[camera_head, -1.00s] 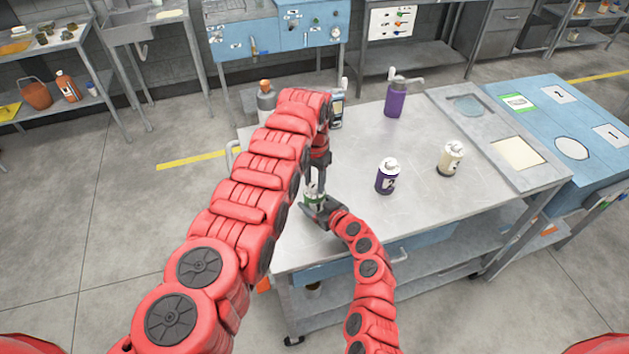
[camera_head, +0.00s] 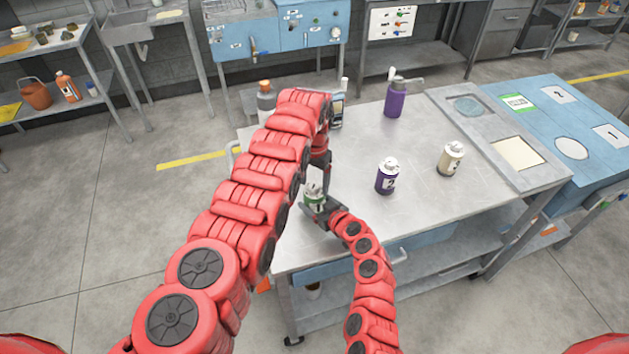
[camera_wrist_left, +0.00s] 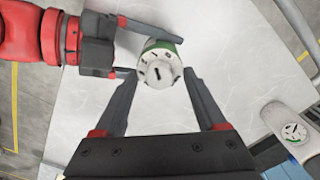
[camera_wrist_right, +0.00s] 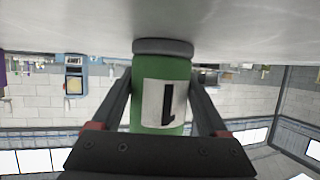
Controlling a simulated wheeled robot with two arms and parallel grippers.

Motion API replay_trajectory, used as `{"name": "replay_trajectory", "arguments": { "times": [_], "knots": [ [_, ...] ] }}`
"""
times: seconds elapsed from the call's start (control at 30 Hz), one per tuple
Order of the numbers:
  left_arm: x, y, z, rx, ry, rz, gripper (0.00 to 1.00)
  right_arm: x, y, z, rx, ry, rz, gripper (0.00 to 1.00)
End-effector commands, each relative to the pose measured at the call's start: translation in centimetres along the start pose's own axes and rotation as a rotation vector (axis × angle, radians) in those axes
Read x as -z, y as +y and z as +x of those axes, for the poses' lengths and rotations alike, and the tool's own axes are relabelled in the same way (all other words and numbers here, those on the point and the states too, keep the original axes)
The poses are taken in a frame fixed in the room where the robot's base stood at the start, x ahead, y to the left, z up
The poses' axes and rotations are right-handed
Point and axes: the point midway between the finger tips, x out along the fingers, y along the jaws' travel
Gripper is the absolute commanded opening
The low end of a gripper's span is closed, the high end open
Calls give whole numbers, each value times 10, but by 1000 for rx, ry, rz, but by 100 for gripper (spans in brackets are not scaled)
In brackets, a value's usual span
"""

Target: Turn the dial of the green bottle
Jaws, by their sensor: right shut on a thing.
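The green bottle (camera_head: 315,203) stands on the metal table's near left part, with a white label marked 1 in the right wrist view (camera_wrist_right: 161,100). Its white top with the dial (camera_wrist_left: 159,72) faces my left wrist camera. My right gripper (camera_head: 318,207) is shut on the bottle's body, one finger on each side. My left gripper (camera_wrist_left: 163,85) is open above the bottle, pointing down, with its fingertips apart on either side of the dial. In the head view my left arm partly covers the table behind the bottle.
A purple bottle marked 2 (camera_head: 387,178) and a cream bottle (camera_head: 451,160) stand to the right on the table (camera_head: 350,235). A purple pump bottle (camera_head: 395,100) and a grey bottle with an orange cap (camera_head: 266,98) stand farther back.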

Motion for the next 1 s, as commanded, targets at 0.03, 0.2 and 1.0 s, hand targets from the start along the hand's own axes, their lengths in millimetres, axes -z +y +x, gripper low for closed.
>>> {"name": "replay_trajectory", "arguments": {
  "times": [0.03, 0.2, 1.0],
  "knots": [
    [0, 0, 0, 0, 0, 0, 73, 1, 0, 0, 0, 1, 0, 2],
    [0, 0, 0, 0, 0, 0, 73, 1, 0, 0, 0, 1, 0, 2],
    [1, 0, -114, 1, 2, 0, 73, 1, 0, 0, 0, 1, 0, 2]
  ]
}}
